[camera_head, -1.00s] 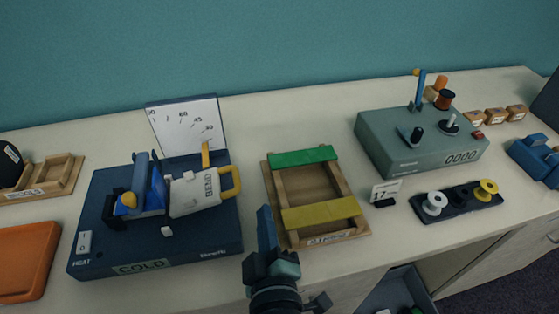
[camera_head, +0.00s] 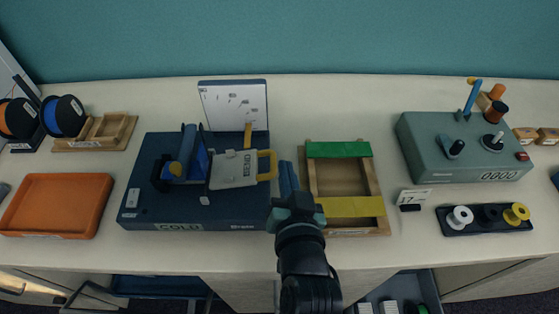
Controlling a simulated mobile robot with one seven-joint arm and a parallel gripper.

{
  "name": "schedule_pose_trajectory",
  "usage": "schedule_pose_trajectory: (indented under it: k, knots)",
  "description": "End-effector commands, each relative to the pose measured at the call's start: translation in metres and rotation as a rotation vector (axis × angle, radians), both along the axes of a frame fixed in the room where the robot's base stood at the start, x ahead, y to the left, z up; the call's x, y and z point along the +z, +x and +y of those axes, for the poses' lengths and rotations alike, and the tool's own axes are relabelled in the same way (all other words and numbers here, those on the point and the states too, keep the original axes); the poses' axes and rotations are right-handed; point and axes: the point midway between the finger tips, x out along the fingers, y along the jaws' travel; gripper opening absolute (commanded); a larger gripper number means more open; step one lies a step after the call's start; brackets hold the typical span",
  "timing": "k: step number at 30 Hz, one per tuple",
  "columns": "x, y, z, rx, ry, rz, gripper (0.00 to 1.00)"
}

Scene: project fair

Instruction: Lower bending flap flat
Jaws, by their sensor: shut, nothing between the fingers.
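The blue bending machine (camera_head: 137,213) sits on the counter left of centre, with a "COLD" label on its front. The bending flap (camera_head: 231,167) is a pale plate marked "BEND" with a yellow handle (camera_head: 267,165) at its right. Its exact angle is hard to tell from this view. A white angle scale (camera_head: 232,104) stands upright behind it, with a yellow pointer (camera_head: 248,133) in front of the scale. My gripper (camera_head: 288,170) is shut and empty, just right of the yellow handle, apart from it in the picture.
A wooden frame (camera_head: 372,178) with green and yellow strips lies close to my gripper's right. An orange tray (camera_head: 56,204) lies at far left. A grey-green counter box (camera_head: 460,147) and a spool holder (camera_head: 485,221) stand at right. The counter's front strip is mostly clear.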

Motion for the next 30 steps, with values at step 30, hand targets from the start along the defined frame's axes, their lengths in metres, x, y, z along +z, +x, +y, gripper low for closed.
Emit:
schedule_pose_trajectory:
  k: [30]
  knots:
    - [-0.051,0.051,0.017,0.000,-0.002,0.000,0.00]
